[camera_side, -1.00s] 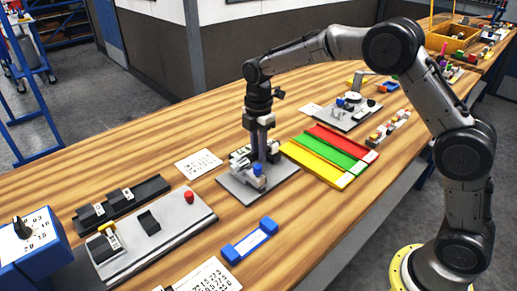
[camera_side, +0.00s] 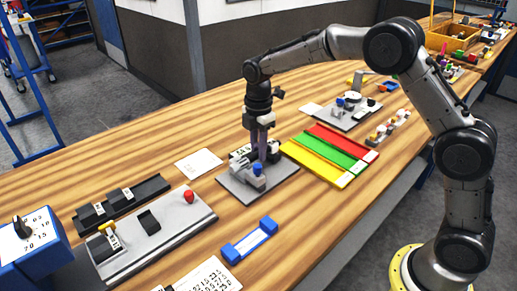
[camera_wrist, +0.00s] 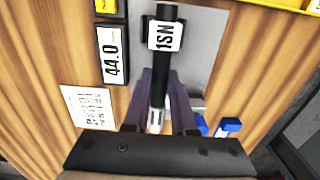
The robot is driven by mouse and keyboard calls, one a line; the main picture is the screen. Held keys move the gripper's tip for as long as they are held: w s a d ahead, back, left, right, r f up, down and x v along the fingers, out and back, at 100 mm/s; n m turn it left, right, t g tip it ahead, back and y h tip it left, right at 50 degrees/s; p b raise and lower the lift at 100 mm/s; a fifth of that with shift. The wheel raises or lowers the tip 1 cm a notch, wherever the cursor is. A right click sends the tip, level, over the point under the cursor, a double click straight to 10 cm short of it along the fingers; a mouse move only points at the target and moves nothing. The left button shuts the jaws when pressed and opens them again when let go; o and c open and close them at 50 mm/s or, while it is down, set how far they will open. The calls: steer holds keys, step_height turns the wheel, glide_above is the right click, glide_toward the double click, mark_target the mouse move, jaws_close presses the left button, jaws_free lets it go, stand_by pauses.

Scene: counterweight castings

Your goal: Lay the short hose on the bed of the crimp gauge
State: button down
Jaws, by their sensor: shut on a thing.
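The short hose (camera_wrist: 157,85) is a black tube with a white 1SN label and a pale metal end, seen in the wrist view. My gripper (camera_wrist: 161,76) is shut on it, with a purple finger on each side. In the side view my gripper (camera_side: 262,155) points down, low over the grey base plate (camera_side: 279,181) of what appears to be the crimp gauge. A grey part with a blue knob (camera_side: 257,169) stands on this plate. The fingers and gauge parts hide most of the hose there, and I cannot tell whether it touches the bed.
A black display reading 44.0 (camera_wrist: 113,54) lies beside the hose. A white printed card (camera_side: 199,162) lies left of the plate. Yellow, green and red trays (camera_side: 315,165) are close on the right. A blue holder (camera_side: 249,241) lies in front, with bare wood around it.

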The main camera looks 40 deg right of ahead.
steer(key=shift+f, duration=0.65)
steer(key=c, duration=0.7)
jaws_free()
steer(key=shift+o, duration=0.2)
steer(key=shift+r, duration=3.45)
